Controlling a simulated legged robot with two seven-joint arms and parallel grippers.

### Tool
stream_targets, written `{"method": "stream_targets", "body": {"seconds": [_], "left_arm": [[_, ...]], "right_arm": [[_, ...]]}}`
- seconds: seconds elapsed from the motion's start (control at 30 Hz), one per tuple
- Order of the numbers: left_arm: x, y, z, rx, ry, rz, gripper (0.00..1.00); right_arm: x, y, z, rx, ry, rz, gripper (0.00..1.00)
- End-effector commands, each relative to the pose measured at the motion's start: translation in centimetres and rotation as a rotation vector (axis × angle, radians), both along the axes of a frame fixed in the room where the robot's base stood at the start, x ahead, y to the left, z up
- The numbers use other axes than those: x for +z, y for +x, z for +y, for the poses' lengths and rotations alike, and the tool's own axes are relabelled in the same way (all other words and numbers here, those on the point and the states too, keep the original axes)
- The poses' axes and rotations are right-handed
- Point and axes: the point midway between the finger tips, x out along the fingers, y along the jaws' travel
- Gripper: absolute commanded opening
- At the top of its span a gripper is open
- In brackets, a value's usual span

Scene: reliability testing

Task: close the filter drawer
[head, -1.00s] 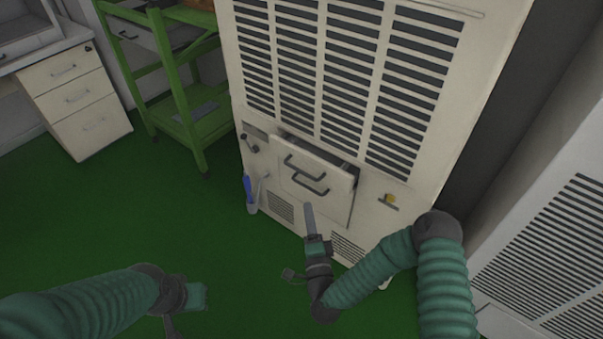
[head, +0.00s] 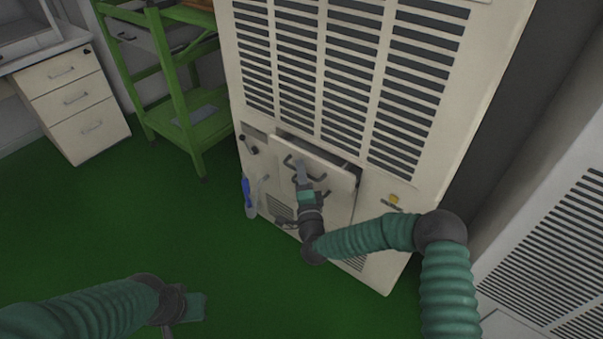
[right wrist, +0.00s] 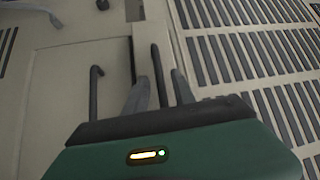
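The filter drawer (head: 325,165) is low in the front of the cream cabinet and stands partly out, with a dark gap along its top edge. Two dark handles show at the drawer; the lower one (head: 318,195) is partly behind my right gripper (head: 300,170). In the right wrist view, the right gripper's two grey fingers (right wrist: 163,90) are apart. A dark handle bar (right wrist: 157,70) appears between them; contact cannot be told. The other dark handle (right wrist: 95,90) is left of the fingers. My left gripper (head: 185,306) is low over the green floor, away from the drawer; its fingers are unclear.
A green cart (head: 185,120) and white drawer unit (head: 80,105) stand left.

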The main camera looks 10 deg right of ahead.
Motion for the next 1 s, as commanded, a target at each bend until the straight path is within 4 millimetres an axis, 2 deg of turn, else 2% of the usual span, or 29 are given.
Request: {"method": "stream_targets", "body": {"seconds": [0.03,0.2,0.23,1.0], "left_arm": [[0.01,0.00,0.00,0.000,0.000,0.000,0.00],[0.00,0.00,0.00,0.000,0.000,0.000,0.00],[0.00,0.00,0.00,0.000,0.000,0.000,0.00],[-0.02,-0.01,0.00,0.000,0.000,0.000,0.00]], "right_arm": [[-0.01,-0.01,0.00,0.000,0.000,0.000,0.23],[-0.04,-0.02,-0.02,0.000,0.000,0.000,0.01],[-0.05,-0.02,-0.02,0.000,0.000,0.001,0.00],[-0.34,-0.07,-0.04,-0.001,0.000,0.006,0.00]]}}
